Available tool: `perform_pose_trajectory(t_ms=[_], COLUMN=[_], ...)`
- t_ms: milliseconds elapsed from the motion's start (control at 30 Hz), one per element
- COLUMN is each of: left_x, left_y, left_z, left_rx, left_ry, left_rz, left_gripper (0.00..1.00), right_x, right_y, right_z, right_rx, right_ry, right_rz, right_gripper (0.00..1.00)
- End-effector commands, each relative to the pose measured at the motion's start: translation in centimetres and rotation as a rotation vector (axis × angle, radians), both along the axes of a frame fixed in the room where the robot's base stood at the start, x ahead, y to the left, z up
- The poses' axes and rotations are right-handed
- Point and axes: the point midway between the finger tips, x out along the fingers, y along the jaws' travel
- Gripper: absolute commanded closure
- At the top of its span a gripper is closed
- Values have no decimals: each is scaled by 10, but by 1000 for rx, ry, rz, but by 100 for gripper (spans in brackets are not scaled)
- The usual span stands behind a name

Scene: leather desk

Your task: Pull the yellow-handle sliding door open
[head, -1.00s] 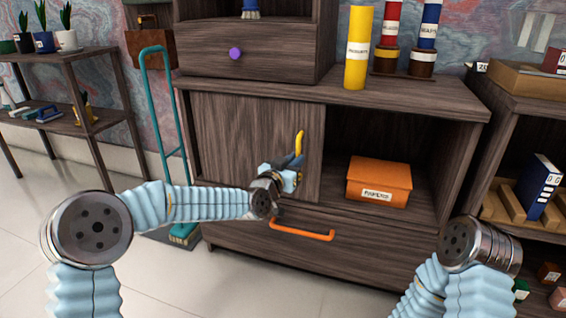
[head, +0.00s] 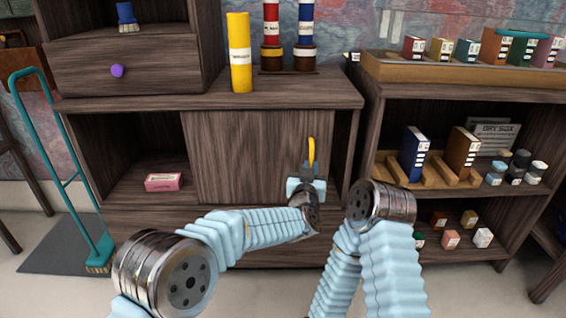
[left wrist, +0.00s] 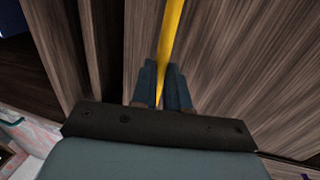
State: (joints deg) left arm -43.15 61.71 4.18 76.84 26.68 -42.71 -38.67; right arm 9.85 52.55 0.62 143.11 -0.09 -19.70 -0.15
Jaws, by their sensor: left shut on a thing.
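The wooden sliding door (head: 235,155) stands across the right part of the cabinet's middle bay. Its upright yellow handle (head: 311,152) is near the door's right edge. My left gripper (head: 308,174) is shut on the handle. In the left wrist view, the yellow handle (left wrist: 172,35) runs down between the two dark fingers of the left gripper (left wrist: 162,85). The left part of the bay is uncovered, and a pink box (head: 164,182) sits inside it. A narrow dark gap shows right of the door. My right gripper is not in view.
A yellow cylinder (head: 239,55) stands on the cabinet top. A drawer with a purple knob (head: 118,71) is at upper left. A shelf unit (head: 460,95) with binders and jars is close on the right.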

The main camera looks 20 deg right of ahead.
Motion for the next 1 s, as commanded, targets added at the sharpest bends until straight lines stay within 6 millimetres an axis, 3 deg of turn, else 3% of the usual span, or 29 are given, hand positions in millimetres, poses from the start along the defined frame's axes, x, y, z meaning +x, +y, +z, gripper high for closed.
perform_pose_trajectory(t_ms=[200,667,700,833,1000], left_x=[-9,-10,-10,-10,-10], left_y=[-26,-31,-31,-31,-30], left_z=[1,0,0,0,0], left_rx=[1,-1,-1,-1,-1], left_ry=[0,0,0,0,0], left_rz=[-4,-1,-1,-1,0], left_gripper=[100,100,82,62,60], right_x=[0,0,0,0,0], right_y=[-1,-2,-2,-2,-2], right_z=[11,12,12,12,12], right_rx=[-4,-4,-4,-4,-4], right_ry=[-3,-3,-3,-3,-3], right_rz=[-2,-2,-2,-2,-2], right_gripper=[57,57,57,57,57])
